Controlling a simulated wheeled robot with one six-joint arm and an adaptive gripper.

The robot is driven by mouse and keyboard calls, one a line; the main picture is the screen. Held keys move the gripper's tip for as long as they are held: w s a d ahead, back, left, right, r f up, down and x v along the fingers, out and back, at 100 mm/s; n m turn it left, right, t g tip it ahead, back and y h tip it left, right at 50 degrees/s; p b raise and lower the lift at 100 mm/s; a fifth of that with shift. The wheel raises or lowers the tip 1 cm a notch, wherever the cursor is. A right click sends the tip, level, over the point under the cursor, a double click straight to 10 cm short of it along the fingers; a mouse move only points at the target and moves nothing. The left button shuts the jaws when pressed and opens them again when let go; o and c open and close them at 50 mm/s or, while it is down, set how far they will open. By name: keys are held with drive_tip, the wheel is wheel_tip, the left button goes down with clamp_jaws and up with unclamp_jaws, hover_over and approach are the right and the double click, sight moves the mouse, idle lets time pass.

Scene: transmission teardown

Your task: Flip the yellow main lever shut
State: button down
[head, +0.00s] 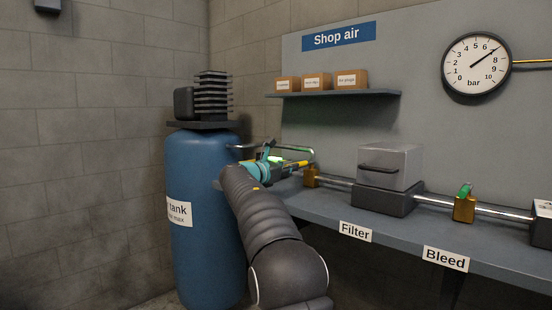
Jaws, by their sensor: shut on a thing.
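The yellow main lever (297,164) shows as a short yellow bar just right of my gripper, above a brass valve body (311,177) on the pipe at the bench's left end. It appears to lie roughly along the pipe, pointing left toward the tank. My gripper (275,158) is at the lever's left end and is shut on it. My own arm comes up from below and hides part of the grip, so the exact contact of the fingers is too small to see.
A blue tank (205,215) stands close left of my gripper. On the bench (400,226) are a clear-covered filter box (390,166) and a green-handled bleed valve (464,207). The gauge (476,66) reads about 7 bar.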

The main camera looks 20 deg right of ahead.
drive_tip(key=shift+w, duration=0.1)
idle(0.5)
drive_tip(key=c, duration=1.1)
unclamp_jaws()
drive_tip(key=shift+f, duration=0.1)
drive_tip(key=shift+a, duration=0.1)
drive_tip(key=v, duration=1.2)
drive_tip(key=shift+w, duration=0.15)
